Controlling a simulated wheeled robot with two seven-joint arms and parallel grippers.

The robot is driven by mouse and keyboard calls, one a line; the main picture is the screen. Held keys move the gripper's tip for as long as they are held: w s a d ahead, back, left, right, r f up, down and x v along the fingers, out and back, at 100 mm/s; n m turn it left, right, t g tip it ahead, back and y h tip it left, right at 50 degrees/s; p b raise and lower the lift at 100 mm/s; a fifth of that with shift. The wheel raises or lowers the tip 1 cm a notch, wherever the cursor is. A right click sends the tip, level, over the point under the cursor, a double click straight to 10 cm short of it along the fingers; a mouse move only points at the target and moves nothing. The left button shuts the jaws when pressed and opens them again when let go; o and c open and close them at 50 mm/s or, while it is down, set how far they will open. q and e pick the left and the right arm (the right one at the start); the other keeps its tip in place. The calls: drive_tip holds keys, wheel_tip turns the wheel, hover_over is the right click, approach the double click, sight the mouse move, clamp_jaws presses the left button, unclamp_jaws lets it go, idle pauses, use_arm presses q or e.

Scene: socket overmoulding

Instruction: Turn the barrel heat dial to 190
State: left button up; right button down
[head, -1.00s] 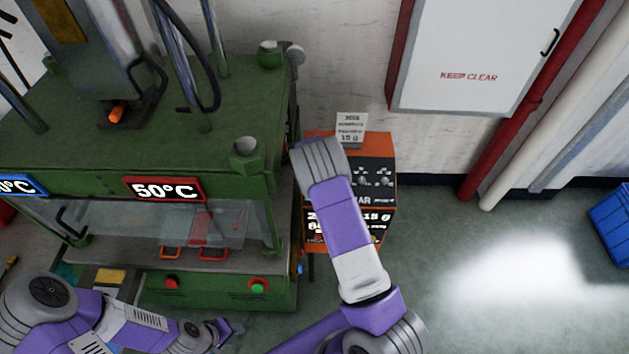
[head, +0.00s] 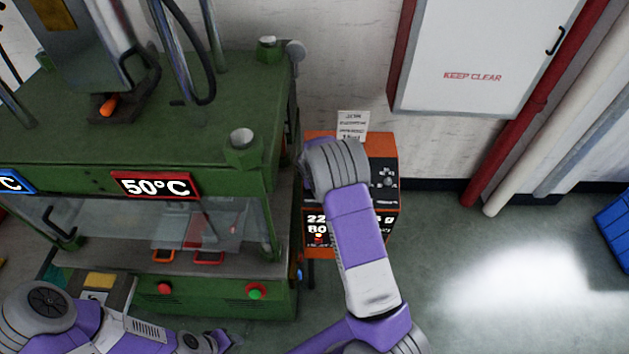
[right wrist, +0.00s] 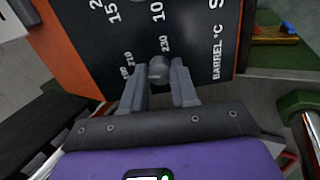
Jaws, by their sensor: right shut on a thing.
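The orange and black control box (head: 384,146) stands right of the green press. My right arm covers much of its front in the head view. In the right wrist view its dark panel (right wrist: 110,45) carries the lettering "BARREL °C" and a scale with 210 and 230. The small grey barrel heat dial (right wrist: 158,68) sits between the fingertips of my right gripper (right wrist: 160,82), which is shut on it. The dial's pointer setting cannot be read.
The green press (head: 190,120) stands left, with a red 50°C display (head: 156,186), a clear guard, and red and green buttons. A paper card (head: 352,125) stands behind the box. A white cabinet (head: 470,50) and pipes line the wall.

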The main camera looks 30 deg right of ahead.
drive_tip(key=shift+n, duration=0.9)
drive_tip(key=c, duration=0.9)
unclamp_jaws()
drive_tip(key=shift+o, duration=0.2)
drive_tip(key=shift+r, duration=0.1)
drive_tip(key=v, duration=0.7)
drive_tip(key=shift+s+b, duration=0.2)
drive_tip(key=shift+b, duration=0.1)
drive_tip(key=shift+a+r, duration=0.1)
